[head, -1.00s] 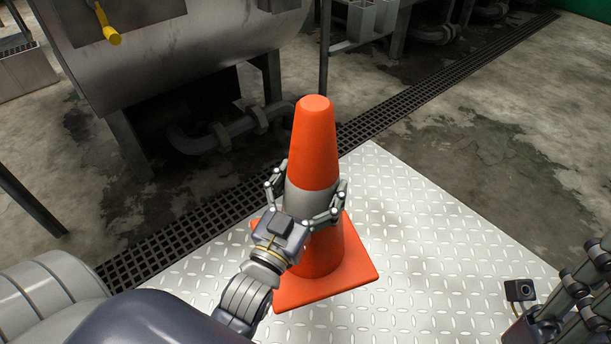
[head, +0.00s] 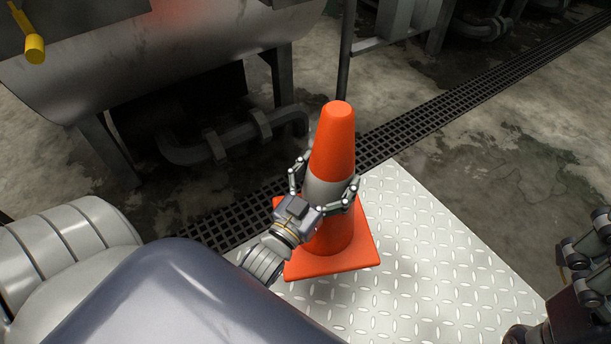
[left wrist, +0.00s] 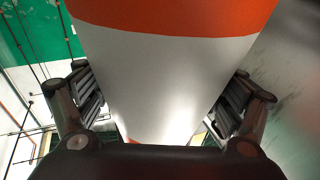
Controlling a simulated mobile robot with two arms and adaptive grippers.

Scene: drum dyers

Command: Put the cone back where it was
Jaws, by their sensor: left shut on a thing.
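The orange cone (head: 334,145) with a white band stands upright in the head view, its square base over the left part of a metal diamond-plate surface. I cannot tell whether the base touches that surface. My left gripper (head: 326,193) is shut on the cone around its white band. In the left wrist view the cone (left wrist: 170,70) fills the middle, with the fingers of my left gripper (left wrist: 165,105) on both sides of it. My right gripper (head: 590,265) is partly in view at the right edge, away from the cone; its fingertips are not clear.
The diamond-plate surface (head: 420,260) is bare to the right of the cone. A floor drain grate (head: 420,135) runs diagonally behind it. A steel drum machine (head: 180,50) with pipes and legs stands at the back left. Stained concrete floor lies at the right.

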